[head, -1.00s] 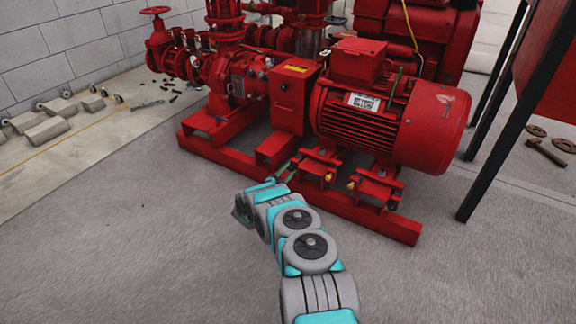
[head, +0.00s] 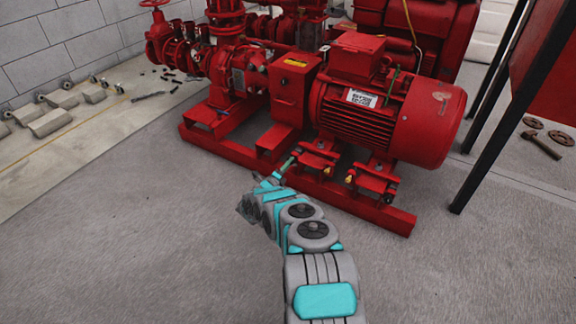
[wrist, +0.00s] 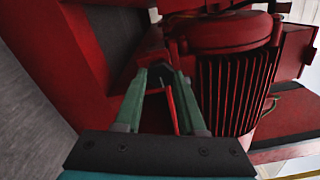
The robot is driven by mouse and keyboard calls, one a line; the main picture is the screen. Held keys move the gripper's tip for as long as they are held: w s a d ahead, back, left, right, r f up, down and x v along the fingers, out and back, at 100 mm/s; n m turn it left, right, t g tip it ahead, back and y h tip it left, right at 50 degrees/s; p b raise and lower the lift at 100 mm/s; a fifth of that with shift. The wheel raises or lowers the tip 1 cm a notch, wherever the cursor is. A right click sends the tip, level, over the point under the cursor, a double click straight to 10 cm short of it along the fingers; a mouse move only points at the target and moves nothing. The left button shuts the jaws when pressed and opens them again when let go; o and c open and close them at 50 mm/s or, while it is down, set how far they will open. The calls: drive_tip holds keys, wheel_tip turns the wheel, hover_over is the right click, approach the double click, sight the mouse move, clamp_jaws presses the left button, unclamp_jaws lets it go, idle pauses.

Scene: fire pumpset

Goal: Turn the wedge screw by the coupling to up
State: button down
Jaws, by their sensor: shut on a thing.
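My gripper (head: 291,160) reaches the low red motor mount on the coupling side of the motor (head: 385,118). In the wrist view its two green fingers (wrist: 160,74) converge on a small dark part at the red mount, the wedge screw (wrist: 155,60). The fingers are shut on it. Its shape and which way it points are mostly hidden by the fingertips and shadow. The red coupling guard box (head: 294,92) stands just left of the motor. A thin bright red rod (wrist: 172,108) shows between the fingers in the wrist view.
The red base frame (head: 385,213) runs along the front, close under my gripper. Yellow-tipped parts (head: 349,178) sit at the other motor foot. Black posts (head: 482,140) stand at the right. Loose concrete blocks (head: 50,123) lie at the left. The floor in front is clear.

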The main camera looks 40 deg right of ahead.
drive_tip(key=shift+w+f+m+b, duration=0.1)
drive_tip(key=shift+m+b, duration=1.8)
drive_tip(key=shift+m, duration=2.65)
drive_tip(key=shift+f+m+b, duration=0.1)
drive_tip(key=shift+m+b, duration=1.75)
drive_tip(key=shift+m, duration=2.7)
drive_tip(key=shift+r, duration=0.1)
drive_tip(key=shift+c, duration=2.4)
unclamp_jaws()
drive_tip(key=shift+a, duration=0.1)
